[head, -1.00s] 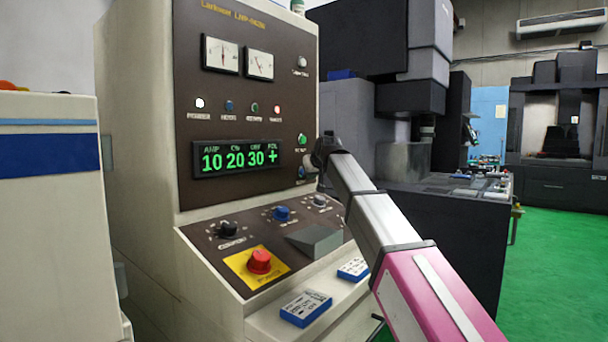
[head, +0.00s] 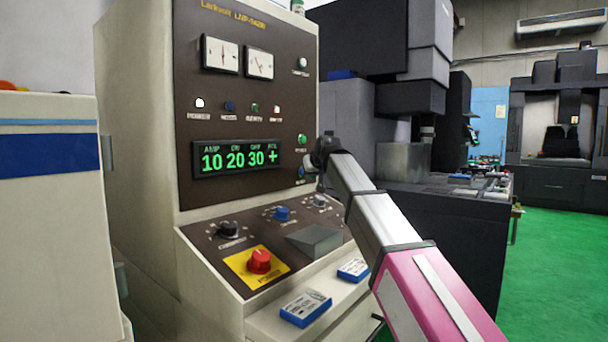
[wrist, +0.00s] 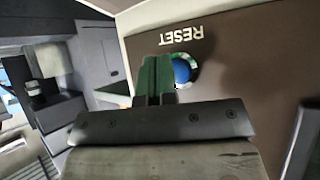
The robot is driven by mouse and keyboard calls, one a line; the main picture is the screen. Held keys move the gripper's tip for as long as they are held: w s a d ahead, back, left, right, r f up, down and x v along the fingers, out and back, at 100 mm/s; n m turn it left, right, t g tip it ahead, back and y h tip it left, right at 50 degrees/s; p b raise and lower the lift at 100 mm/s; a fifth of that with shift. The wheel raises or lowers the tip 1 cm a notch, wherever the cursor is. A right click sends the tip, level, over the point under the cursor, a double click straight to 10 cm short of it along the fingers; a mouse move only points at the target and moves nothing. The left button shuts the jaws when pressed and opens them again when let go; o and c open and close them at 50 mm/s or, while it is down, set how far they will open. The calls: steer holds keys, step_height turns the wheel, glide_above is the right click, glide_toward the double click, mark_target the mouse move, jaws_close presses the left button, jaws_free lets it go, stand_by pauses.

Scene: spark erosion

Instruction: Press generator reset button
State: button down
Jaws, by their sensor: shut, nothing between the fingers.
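The generator cabinet (head: 140,120) stands in front of me with a brown upright panel. In the wrist view the blue reset button (wrist: 182,70) sits in a pale ring below an upside-down RESET label (wrist: 189,33). In the head view my arm's end hides the fingertips.
A red knob (head: 260,261) on a yellow plate, a black knob (head: 228,229) and a blue knob (head: 282,214) stand on the sloped console. A green button (head: 302,139) sits above the reset button. Two blue-and-white boxes (head: 305,307) lie on the front ledge.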

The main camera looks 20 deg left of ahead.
steer(key=shift+a, duration=0.1)
stand_by(0.3)
steer(key=shift+w+a, duration=0.2)
steer(key=shift+a, duration=0.3)
stand_by(0.4)
steer(key=shift+s+d, duration=0.2)
steer(key=shift+d, duration=0.35)
steer(key=shift+d, duration=0.1)
steer(key=d, duration=0.1)
steer(key=s+d, duration=0.1)
steer(key=d, duration=0.1)
steer(key=s+d, duration=0.1)
steer(key=d, duration=0.1)
steer(key=shift+s+d, duration=0.15)
steer(key=shift+d, duration=0.05)
stand_by(0.4)
stand_by(0.5)
